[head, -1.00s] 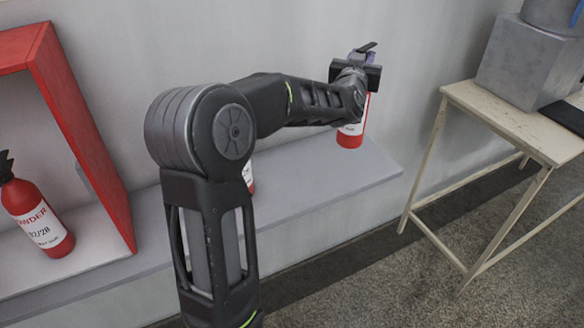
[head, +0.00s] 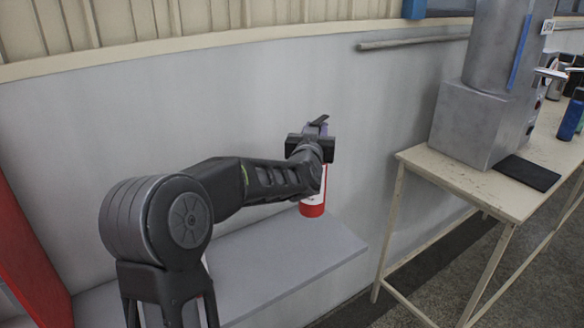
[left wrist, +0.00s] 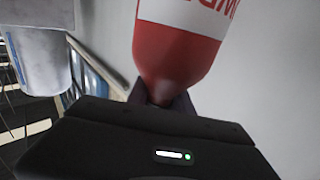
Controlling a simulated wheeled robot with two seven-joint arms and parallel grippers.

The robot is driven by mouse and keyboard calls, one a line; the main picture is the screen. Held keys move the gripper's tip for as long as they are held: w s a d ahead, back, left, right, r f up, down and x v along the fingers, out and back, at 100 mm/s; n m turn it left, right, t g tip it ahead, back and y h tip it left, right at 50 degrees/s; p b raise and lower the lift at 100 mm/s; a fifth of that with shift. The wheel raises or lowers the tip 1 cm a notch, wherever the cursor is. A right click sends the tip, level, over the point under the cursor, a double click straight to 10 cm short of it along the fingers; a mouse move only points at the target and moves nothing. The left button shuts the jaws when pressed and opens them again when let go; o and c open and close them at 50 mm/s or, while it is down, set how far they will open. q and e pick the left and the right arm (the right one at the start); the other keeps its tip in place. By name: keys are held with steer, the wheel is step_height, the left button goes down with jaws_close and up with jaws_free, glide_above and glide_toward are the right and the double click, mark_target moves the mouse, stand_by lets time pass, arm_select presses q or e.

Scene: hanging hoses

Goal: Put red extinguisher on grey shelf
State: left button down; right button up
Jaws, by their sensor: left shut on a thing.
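The red extinguisher (head: 313,206) with a white label is upright over the right end of the grey shelf (head: 270,265) along the wall. I cannot tell whether its base touches the shelf or hangs just above it. My left gripper (head: 311,146) is shut on its top, near the black handle. In the left wrist view the extinguisher's red body (left wrist: 178,55) fills the top middle, beyond the dark gripper body. The fingers are mostly hidden there. My right gripper is not in view.
A red frame (head: 30,260) stands at the left. A cream table (head: 450,180) at the right carries a grey machine (head: 475,125), a black pad (head: 528,173) and bottles. Bare floor lies between shelf and table.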

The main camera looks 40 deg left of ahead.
arm_select(q)
steer(key=shift+f, duration=2.6)
step_height(320, 180, down, 4)
steer(key=shift+r, duration=0.1)
steer(key=c, duration=1.6)
jaws_free()
steer(key=shift+f, duration=0.35)
steer(key=o, duration=0.5)
steer(key=shift+r, duration=0.1)
